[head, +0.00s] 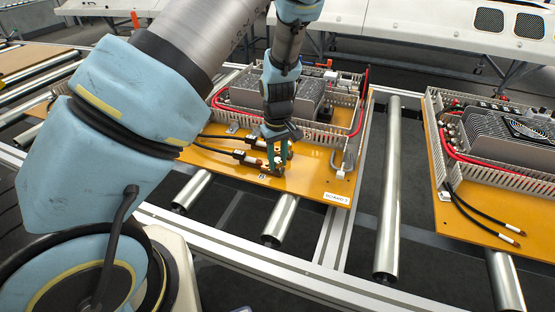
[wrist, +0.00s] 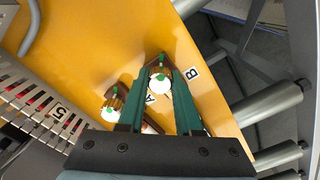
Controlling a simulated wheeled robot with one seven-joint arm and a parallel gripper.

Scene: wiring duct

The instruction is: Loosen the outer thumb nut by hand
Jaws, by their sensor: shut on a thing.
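My gripper (wrist: 162,68) has its two green fingers closed around the outer thumb nut (wrist: 160,83), a pale round knob near the B label (wrist: 191,73). The second thumb nut (wrist: 110,112), also pale with green beside it, stands apart to the left, near the partly covered A label. In the head view my gripper (head: 277,158) points down at the front of the orange board (head: 310,185), where the terminals and cable ends are. The fingers hide most of the nut there.
Slotted grey wiring duct (head: 225,107) borders the board, with a 5 label (wrist: 58,112) in the wrist view. Black cables (head: 222,150) run to the terminals from the left. A second board (head: 460,215) lies on the rollers to the right, past a bare roller (head: 388,200).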

